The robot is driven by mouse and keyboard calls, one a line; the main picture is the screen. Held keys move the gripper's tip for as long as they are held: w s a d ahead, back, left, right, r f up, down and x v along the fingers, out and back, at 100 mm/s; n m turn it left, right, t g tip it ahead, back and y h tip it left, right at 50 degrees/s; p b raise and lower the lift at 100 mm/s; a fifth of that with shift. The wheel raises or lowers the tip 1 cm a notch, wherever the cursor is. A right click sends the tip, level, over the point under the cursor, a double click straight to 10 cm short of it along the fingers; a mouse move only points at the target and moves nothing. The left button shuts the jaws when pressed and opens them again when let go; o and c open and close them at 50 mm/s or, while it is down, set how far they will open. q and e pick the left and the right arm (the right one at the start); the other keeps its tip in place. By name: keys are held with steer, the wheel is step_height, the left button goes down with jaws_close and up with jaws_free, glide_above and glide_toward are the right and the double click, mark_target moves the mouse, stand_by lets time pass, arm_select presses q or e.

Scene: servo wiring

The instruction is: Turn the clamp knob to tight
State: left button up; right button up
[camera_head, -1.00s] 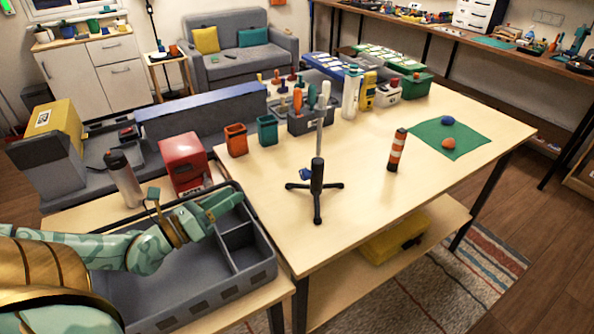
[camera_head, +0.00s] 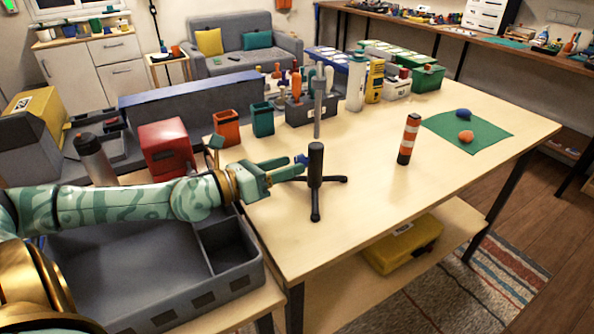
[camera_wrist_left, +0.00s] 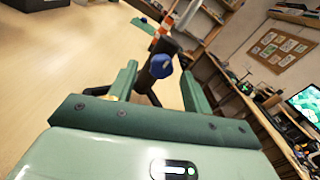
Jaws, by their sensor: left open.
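The clamp stand (camera_head: 315,165) is a black column on a three-legged base with a grey rod, upright on the wooden table. Its blue clamp knob (camera_head: 301,159) sticks out on the left side, close to my left gripper (camera_head: 290,168). In the left wrist view the knob (camera_wrist_left: 161,66) lies ahead, in line with the gap between the fingers of my left gripper (camera_wrist_left: 158,80). The fingers are open and the gap looks empty; I cannot tell whether they touch the knob. The stand's column (camera_wrist_left: 145,78) shows behind the knob. My right gripper is not in view.
A green mat (camera_head: 485,130) holds a blue and an orange lump. Orange (camera_head: 227,128) and teal (camera_head: 262,120) bins stand behind. A grey tray (camera_head: 230,278) lies below my left arm. The table's front right is clear.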

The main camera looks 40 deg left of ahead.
arm_select(q)
steer(key=shift+x, duration=1.1)
steer(key=shift+r, duration=0.1)
steer(key=c, duration=1)
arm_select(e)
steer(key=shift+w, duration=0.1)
